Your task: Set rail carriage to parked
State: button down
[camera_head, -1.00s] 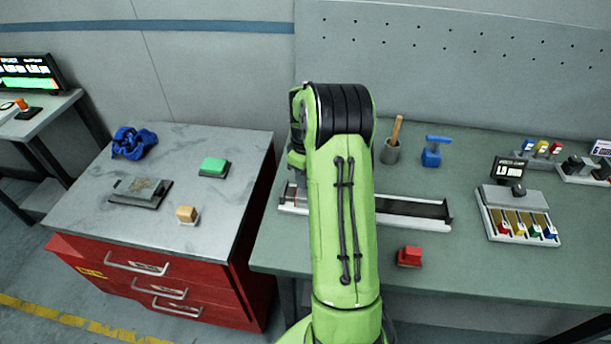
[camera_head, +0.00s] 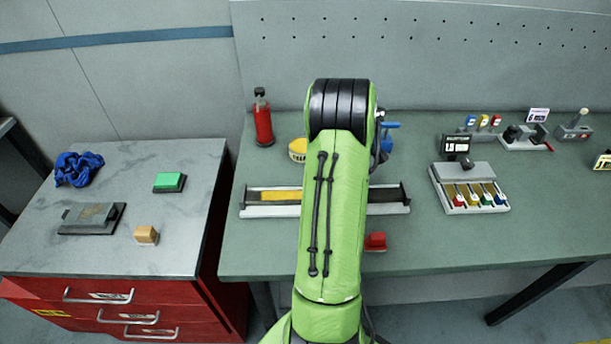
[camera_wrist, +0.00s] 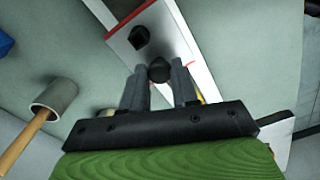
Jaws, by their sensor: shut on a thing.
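The rail (camera_head: 268,211) is a long pale track with a dark slot on the green bench in the head view. A yellow stretch (camera_head: 280,196) shows in its left half. In the wrist view, a grey plate with a black block (camera_wrist: 139,36), apparently the carriage (camera_wrist: 160,27), lies just beyond my gripper (camera_wrist: 158,75). My gripper is hidden behind my arm in the head view.
A red block (camera_head: 375,241) sits in front of the rail. A display unit with coloured pieces (camera_head: 467,172) is at right. A grey cup (camera_wrist: 55,95) shows in the wrist view.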

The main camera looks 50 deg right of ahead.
jog(key=s+d, duration=0.2)
jog(key=s, duration=0.1)
jog(key=s+d+p, duration=0.1)
jog(key=s+d, duration=0.4)
jog(key=s, duration=0.1)
jog(key=shift+s+d+r+p, duration=0.1)
jog(key=shift+s+d+p, duration=0.1)
jog(key=shift+s+p, duration=0.15)
jog(key=c, duration=0.8)
grip_release()
jog(key=shift+s+d, duration=0.1)
jog(key=shift+c, duration=0.2)
notch_tip(320, 180, up, 16)
jog(key=p, duration=0.2)
jog(key=shift+f, duration=0.2)
